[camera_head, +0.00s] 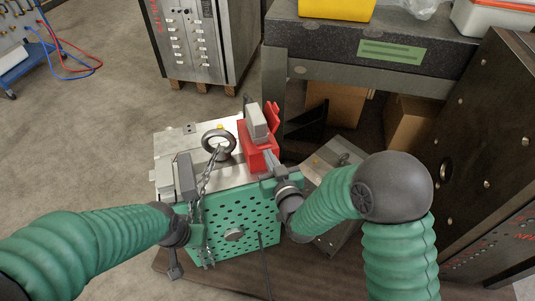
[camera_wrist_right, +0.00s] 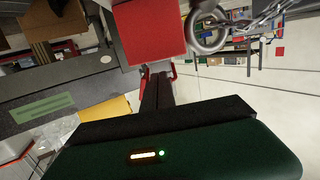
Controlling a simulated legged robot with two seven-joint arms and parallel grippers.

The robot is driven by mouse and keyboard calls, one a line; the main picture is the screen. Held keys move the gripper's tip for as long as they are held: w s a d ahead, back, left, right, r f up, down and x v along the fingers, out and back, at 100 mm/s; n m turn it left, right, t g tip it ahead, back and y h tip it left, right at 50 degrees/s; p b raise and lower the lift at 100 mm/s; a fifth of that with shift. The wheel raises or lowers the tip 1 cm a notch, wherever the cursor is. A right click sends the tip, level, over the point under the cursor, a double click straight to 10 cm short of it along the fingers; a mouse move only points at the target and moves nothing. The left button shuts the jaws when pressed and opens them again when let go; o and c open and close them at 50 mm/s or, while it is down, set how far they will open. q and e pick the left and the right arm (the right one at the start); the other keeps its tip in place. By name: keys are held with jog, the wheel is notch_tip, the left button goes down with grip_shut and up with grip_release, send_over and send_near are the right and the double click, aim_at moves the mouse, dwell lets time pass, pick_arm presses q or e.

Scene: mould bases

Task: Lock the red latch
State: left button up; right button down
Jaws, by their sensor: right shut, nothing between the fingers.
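The red latch (camera_head: 257,160) sits on top of the green and silver mould base (camera_head: 235,215), with a grey block at its upper part and a raised red piece (camera_head: 272,117) behind. In the right wrist view its red face (camera_wrist_right: 150,32) fills the top centre. My right gripper (camera_head: 268,173) is shut and empty, close in front of the latch's lower face; its dark fingers (camera_wrist_right: 156,88) point at it in the wrist view. I cannot tell whether they touch. My left arm ends at the mould base's left side; its fingers are not clear.
A metal ring (camera_head: 218,140) with a chain (camera_head: 208,172) is on the mould base, left of the latch; the ring also shows in the right wrist view (camera_wrist_right: 207,30). A grey-topped bench (camera_head: 370,50) stands behind, and a dark cabinet (camera_head: 490,150) at right.

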jog(key=shift+w+a+r+p, duration=0.1)
jog(key=shift+w+r+p, duration=0.1)
jog(key=shift+r+p, duration=0.1)
jog(key=shift+w+r, duration=0.15)
jog(key=shift+r, duration=0.1)
dwell(0.4)
jog(key=shift+w+a+r+p, duration=0.25)
jog(key=shift+w+r+p, duration=0.25)
jog(key=shift+p, duration=0.2)
jog(key=shift+w+r, duration=0.1)
jog(key=shift+r, duration=0.05)
jog(key=shift+w+a+r, duration=0.1)
jog(key=shift+w+r, duration=0.2)
jog(key=shift+w, duration=0.05)
dwell(0.3)
jog(key=shift+p+v, duration=0.5)
jog(key=shift+v, duration=2.05)
